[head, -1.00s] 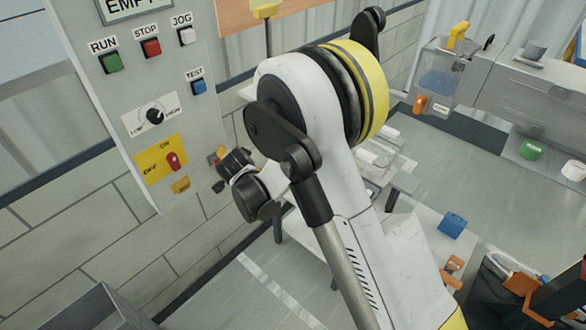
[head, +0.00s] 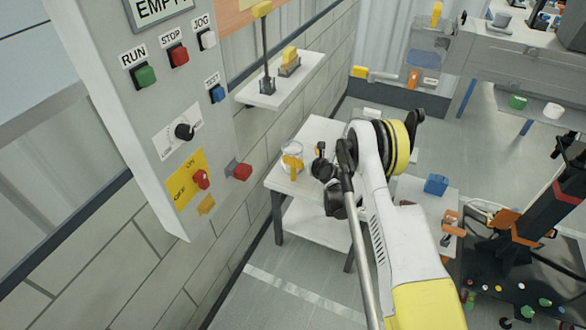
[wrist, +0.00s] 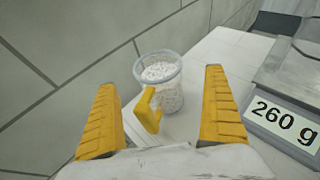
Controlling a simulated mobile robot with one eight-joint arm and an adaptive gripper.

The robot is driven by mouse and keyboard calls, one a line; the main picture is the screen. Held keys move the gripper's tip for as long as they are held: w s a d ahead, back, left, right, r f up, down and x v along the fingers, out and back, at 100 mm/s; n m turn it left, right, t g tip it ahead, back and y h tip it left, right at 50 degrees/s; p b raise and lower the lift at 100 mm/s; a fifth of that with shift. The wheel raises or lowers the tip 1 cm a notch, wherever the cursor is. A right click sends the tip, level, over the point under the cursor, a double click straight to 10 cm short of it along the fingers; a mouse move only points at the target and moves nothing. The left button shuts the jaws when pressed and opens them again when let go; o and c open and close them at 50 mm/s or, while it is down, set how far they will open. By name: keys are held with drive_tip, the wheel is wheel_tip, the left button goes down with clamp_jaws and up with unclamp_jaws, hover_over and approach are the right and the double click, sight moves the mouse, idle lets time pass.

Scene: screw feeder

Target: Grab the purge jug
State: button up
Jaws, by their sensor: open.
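The purge jug (wrist: 170,88) is a clear cup with white pellets in it and a yellow handle (wrist: 148,108). It stands upright on a small white table (head: 329,132) by the wall, and in the head view the jug (head: 291,152) is left of my arm's end. My gripper (wrist: 168,110) is open, with a yellow finger on each side of the wrist view. The jug's handle lies between and beyond the fingers, pointing toward me. Nothing is held, and no contact with the jug shows. In the head view the fingers are too small to tell apart.
A scale with a "260 g" display (wrist: 284,122) is on the table right of the jug. The block wall (wrist: 60,60) is close on the left. A control panel (head: 180,130) and a wall shelf (head: 280,82) are near. A red part (head: 238,170) juts out beside the panel.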

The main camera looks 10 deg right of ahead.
sight(289, 147)
drive_tip(key=b+x, duration=0.1)
drive_tip(key=x, duration=0.2)
drive_tip(key=b+x, duration=0.2)
drive_tip(key=x, duration=0.2)
drive_tip(key=shift+s+a+f, duration=0.15)
drive_tip(key=shift+f, duration=0.05)
drive_tip(key=c, duration=1.5)
